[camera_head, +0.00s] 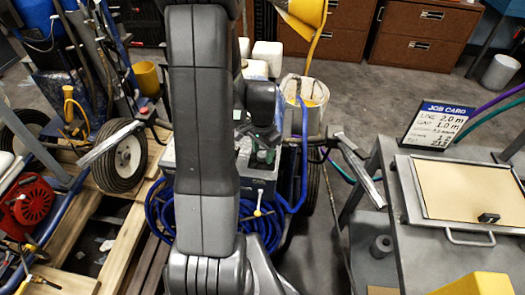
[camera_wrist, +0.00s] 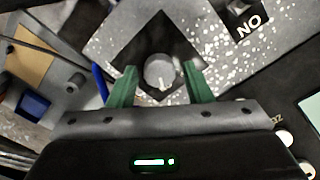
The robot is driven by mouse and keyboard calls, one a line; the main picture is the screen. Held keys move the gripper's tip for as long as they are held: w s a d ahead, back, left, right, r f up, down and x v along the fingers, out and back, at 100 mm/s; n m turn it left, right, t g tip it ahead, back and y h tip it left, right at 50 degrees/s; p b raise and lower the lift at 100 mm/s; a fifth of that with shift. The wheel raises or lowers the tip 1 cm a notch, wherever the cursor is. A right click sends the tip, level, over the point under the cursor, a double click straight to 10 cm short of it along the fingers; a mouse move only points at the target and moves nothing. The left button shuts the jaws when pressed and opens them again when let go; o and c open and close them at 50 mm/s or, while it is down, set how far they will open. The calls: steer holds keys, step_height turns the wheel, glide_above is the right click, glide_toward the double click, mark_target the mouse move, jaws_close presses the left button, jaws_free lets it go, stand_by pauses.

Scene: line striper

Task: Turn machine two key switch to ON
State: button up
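In the wrist view a round grey knob (camera_wrist: 158,70) with a pale mark at its lower edge sits on a black diamond-shaped plate (camera_wrist: 160,28), on a speckled grey panel (camera_wrist: 112,28). My gripper (camera_wrist: 161,82) is open, with one green finger on each side of the knob. Dark gaps show between the fingers and the knob. White letters that read "NO" in the picture (camera_wrist: 249,23) stand on a black label at upper right. In the head view my arm covers much of the machine's grey box (camera_head: 262,187), and the knob cannot be made out.
A blue hose coil (camera_head: 262,225) hangs below the box, and a white bucket (camera_head: 305,92) stands behind it. Another machine with a red engine (camera_head: 32,205) stands at left. A grey table (camera_head: 440,265) with a job card (camera_head: 437,125) is at right.

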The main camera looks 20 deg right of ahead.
mark_target(263, 154)
steer(key=shift+o, duration=0.2)
step_height(263, 154, up, 14)
stand_by(0.6)
steer(key=shift+f, duration=0.15)
step_height(263, 154, down, 14)
steer(key=shift+r, duration=0.1)
stand_by(0.7)
steer(key=shift+r, duration=0.1)
